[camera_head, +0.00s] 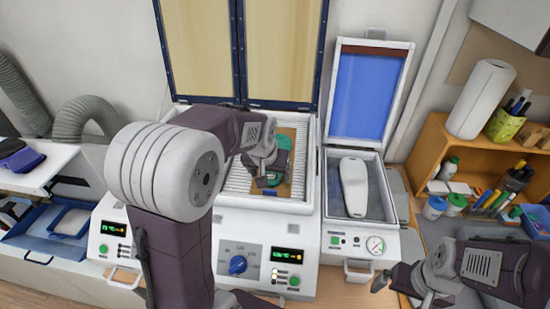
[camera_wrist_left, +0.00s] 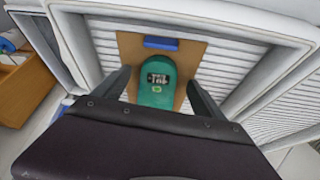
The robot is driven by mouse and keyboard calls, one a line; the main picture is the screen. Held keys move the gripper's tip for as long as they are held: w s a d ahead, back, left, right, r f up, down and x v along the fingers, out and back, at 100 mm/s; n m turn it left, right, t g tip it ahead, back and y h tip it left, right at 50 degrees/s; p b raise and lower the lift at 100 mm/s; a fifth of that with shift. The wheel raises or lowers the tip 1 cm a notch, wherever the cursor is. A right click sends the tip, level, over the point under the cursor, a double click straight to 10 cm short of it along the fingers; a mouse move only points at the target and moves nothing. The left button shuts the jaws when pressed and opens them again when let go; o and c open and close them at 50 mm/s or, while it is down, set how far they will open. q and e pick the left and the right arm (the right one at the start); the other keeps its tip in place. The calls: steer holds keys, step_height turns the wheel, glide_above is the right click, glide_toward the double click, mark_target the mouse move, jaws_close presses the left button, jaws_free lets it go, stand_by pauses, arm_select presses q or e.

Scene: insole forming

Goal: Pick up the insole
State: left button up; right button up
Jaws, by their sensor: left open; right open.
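A green insole (camera_wrist_left: 156,92) with a dark printed label lies on a brown board (camera_wrist_left: 127,44) in the left wrist view. In the head view a part of the green insole (camera_head: 284,142) shows on the board inside the heater, and my left gripper covers much of it. My left gripper (camera_head: 268,172) is open above the board. In the left wrist view its two fingers (camera_wrist_left: 160,80) stand on either side of the insole, and the near end is hidden by the gripper body. My right gripper (camera_head: 402,284) is open and empty at the lower right, away from the insole.
The board rests on white slats in the open heater (camera_head: 312,203), whose walls surround my left gripper. A press (camera_head: 387,210) with a white shoe form (camera_head: 353,187) stands to the right. A wooden shelf (camera_head: 425,150) with bottles and pens is further right. A blue tray (camera_head: 38,222) is at left.

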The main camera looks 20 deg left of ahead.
arm_select(q)
steer(key=shift+f, duration=0.15)
steer(key=shift+w+f, duration=0.1)
steer(key=shift+w, duration=0.1)
steer(key=shift+c, duration=0.7)
steer(key=c, duration=1.3)
steer(key=shift+s, duration=0.1)
steer(key=shift+c, duration=0.2)
steer(key=shift+r, duration=0.4)
steer(key=r, duration=0.2)
steer(key=d+r+b, duration=0.1)
steer(key=r, duration=0.1)
steer(key=shift+w, duration=0.4)
steer(key=w+d+r, duration=0.4)
steer(key=d+r, duration=0.2)
steer(key=d, duration=0.3)
steer(key=shift+w+d+r, duration=0.2)
steer(key=shift+w, duration=0.15)
